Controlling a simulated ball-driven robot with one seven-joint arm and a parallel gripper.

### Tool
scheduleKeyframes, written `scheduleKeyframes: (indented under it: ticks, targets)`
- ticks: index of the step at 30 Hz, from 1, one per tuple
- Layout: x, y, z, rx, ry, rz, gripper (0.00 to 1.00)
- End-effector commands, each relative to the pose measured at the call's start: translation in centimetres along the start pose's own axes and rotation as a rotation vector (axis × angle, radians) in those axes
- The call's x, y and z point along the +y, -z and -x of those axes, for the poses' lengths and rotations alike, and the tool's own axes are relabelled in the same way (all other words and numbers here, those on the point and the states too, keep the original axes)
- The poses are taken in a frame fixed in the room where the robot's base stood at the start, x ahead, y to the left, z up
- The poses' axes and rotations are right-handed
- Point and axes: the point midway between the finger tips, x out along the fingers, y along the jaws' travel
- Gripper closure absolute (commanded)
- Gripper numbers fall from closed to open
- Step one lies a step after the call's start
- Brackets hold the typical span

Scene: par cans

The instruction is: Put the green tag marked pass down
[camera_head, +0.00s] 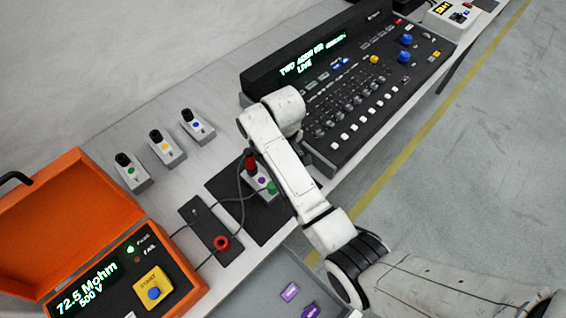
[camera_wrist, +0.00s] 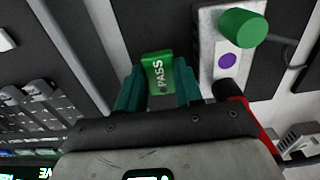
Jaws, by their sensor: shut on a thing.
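The green tag marked PASS (camera_wrist: 158,72) is held between the two teal fingers of my gripper (camera_wrist: 158,88) in the wrist view. My gripper is shut on it, with its lettered face showing. Just right of the tag is a pale box with a purple dot (camera_wrist: 228,60) and a green round connector (camera_wrist: 240,28). The same box shows in the head view (camera_head: 259,183) on a black mat (camera_head: 232,190), with a red clip at its far end. In the head view my arm hides the gripper and tag. I cannot tell whether the tag touches anything below.
An orange tester case (camera_head: 75,225) reads 72.5 Mohm, its PASS lamp lit green. Cables run from a black strip with a red ring (camera_head: 221,243). Several similar boxes (camera_head: 165,148) stand behind. A grey tray (camera_head: 275,270) holds purple tags (camera_head: 290,291). A mixing console (camera_head: 360,90) stands right.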

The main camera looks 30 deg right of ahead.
Motion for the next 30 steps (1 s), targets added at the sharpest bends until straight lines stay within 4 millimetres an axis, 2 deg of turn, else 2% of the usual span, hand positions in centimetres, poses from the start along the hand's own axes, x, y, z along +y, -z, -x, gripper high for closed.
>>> scheduleKeyframes:
  ticks: [7,19,20,27,30]
  targets:
    - [-0.1,0.1,-2.9,-0.003,0.001,0.0,0.94]
    - [0.0,0.1,-3.5,-0.001,0.0,0.0,0.94]
    - [0.0,0.1,-3.6,-0.001,0.0,0.0,0.64]
    - [0.0,0.1,-3.5,-0.001,0.0,0.0,0.41]
    - [0.0,0.1,-3.5,-0.001,0.0,0.0,0.4]
